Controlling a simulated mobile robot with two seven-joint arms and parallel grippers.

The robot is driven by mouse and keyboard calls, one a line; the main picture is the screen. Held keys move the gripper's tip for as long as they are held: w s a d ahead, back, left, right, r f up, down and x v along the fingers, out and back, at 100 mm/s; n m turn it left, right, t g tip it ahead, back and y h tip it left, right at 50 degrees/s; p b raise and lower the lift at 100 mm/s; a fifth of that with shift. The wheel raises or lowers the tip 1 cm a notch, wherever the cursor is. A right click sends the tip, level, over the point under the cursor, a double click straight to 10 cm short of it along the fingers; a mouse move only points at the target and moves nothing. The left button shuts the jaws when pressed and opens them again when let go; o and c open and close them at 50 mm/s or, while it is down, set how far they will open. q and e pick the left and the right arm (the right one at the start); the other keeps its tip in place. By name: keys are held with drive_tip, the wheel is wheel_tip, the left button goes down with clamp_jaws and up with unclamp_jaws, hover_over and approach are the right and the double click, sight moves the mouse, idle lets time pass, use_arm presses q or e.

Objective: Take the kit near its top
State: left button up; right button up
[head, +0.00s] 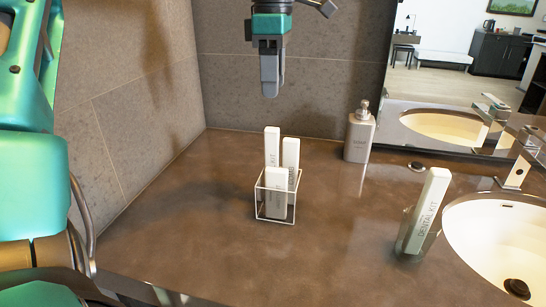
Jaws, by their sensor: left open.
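A tall white box printed "DENTAL KIT" (430,209) leans slightly to the right in a clear glass (404,236) beside the sink. A white wire holder (259,201) at mid-counter holds three more upright white boxes: a back one (272,146), a right one (291,158) and a shorter front one (277,196). Their small lettering is hard to read. My left gripper (269,90) points down, open and empty, above the wire holder and near the back wall, clear of all the boxes. It is seen edge-on. My right gripper is out of view.
A grey pump bottle (358,138) stands at the back by the mirror (455,75). A white sink (500,235) with a chrome faucet (520,160) is at the right. The counter (330,250) between holder and glass is clear. A tiled wall (130,120) bounds the left.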

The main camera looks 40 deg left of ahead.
sight(272, 128)
use_arm(q)
wheel_tip(272, 128, down, 7)
drive_tip(key=shift+r+b, duration=0.15)
drive_tip(key=shift+b, duration=0.3)
drive_tip(key=shift+a+f, duration=0.2)
drive_tip(key=shift+f, duration=2.8)
drive_tip(key=shift+c, duration=0.3)
clamp_jaws()
